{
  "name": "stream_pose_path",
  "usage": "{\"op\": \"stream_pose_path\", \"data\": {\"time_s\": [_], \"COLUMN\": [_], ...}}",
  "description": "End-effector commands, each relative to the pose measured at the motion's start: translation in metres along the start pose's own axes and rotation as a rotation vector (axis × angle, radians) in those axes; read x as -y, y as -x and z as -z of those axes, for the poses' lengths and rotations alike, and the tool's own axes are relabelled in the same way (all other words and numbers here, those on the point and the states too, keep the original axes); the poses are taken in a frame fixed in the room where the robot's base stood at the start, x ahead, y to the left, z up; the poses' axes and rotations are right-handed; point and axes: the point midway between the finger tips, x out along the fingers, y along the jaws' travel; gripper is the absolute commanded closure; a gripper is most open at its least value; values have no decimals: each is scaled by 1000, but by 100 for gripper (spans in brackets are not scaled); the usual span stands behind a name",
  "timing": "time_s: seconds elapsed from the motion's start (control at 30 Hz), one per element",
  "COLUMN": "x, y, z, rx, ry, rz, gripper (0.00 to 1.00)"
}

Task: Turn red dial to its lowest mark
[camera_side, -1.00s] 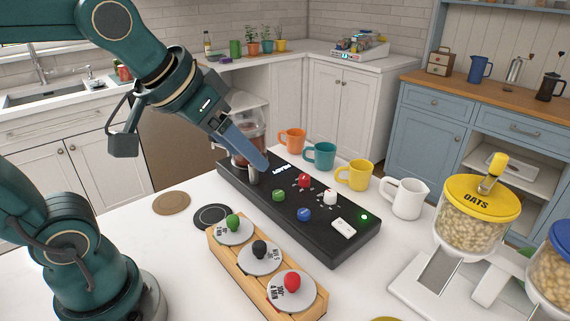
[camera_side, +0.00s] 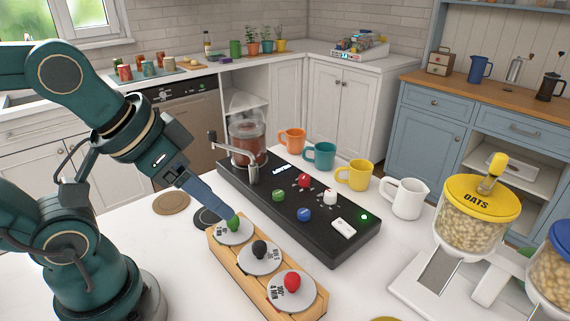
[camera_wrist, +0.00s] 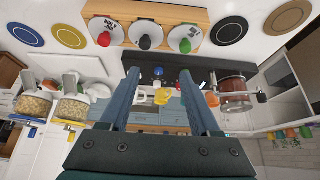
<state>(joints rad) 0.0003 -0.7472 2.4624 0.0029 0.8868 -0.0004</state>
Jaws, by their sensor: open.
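A red dial (camera_side: 304,180) with white marks around it sits on the black control box (camera_side: 240,189), beside green, white and blue dials. A second red knob (camera_side: 292,282) stands on a grey disc at the near end of a wooden stand (camera_side: 247,278); it also shows in the wrist view (camera_wrist: 104,39). My gripper (camera_side: 234,218) is in front of the box, its tip at or just above the green knob of the stand; contact is unclear. In the wrist view my gripper (camera_wrist: 159,72) has its fingers wide apart with nothing held.
A hopper with a crank (camera_side: 248,140) stands at the box's far left end. Orange, teal and yellow mugs (camera_side: 354,176) and a white jug (camera_side: 405,198) line its back. An oats dispenser (camera_side: 470,225) stands to the right. Two round mats (camera_side: 171,203) lie left.

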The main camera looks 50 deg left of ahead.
Motion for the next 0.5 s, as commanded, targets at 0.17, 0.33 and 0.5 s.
{"op": "stream_pose_path", "data": {"time_s": [0.17,0.33,0.5], "x": [-5,-7,0], "y": [11,13,-2], "z": [27,74,119], "rx": [-70,-95,-90], "ry": [-124,-228,-297], "rz": [-21,-38,-48], "gripper": [37,37,37]}}
